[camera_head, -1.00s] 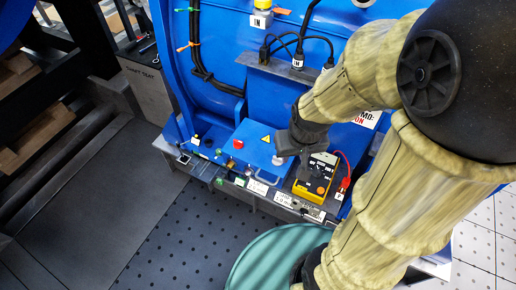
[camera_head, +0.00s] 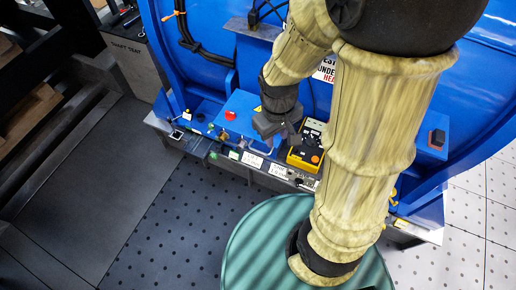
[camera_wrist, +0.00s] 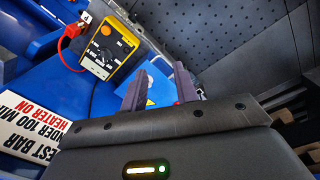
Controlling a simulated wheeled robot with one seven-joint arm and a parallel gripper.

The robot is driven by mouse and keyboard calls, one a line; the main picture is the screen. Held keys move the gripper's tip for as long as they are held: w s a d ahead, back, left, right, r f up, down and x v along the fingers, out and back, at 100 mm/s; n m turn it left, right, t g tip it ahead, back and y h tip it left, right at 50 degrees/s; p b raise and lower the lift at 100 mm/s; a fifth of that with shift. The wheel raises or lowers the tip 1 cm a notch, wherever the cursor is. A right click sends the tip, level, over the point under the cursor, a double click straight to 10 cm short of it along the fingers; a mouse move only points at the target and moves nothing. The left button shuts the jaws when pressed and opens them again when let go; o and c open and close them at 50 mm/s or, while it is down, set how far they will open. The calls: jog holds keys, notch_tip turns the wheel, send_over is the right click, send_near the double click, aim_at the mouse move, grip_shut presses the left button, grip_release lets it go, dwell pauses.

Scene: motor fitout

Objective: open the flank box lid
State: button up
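The flank box (camera_head: 238,102) is a small blue box with a red button on the ledge at the foot of the big blue housing. Its lid looks shut, though my gripper hides its right part. My gripper (camera_head: 276,139) is over the box's front right side in the head view. In the wrist view my gripper (camera_wrist: 160,69) has its two dark fingers apart, with the blue box (camera_wrist: 160,90) and its yellow warning label seen between and beyond them. Nothing is held between the fingers. Whether a finger touches the lid cannot be told.
A yellow meter (camera_head: 305,155) with a dial stands just right of the box; it also shows in the wrist view (camera_wrist: 108,50) with a red lead. A green round drum top (camera_head: 250,240) is in front. Dark perforated floor (camera_head: 170,220) lies open at left front.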

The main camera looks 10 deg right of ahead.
jog(key=s+a+f+n+g+h+b, duration=0.2)
jog(key=a+f+n+g+h+b, duration=0.15)
jog(key=f+n, duration=0.7)
jog(key=n+t+h+b, duration=1)
jog(key=n+t+h, duration=0.4)
jog(key=n, duration=1.2)
send_near(259, 152)
jog(key=r+v, duration=0.1)
jog(key=v, duration=0.6)
jog(key=shift+s+a+f+g+y, duration=0.1)
jog(key=shift+a+f+g+y, duration=0.05)
jog(key=shift+a+g+y, duration=0.1)
jog(key=p+x, duration=0.3)
jog(key=x, duration=1.4)
jog(key=shift+d, duration=0.25)
jog(key=shift+f, duration=0.1)
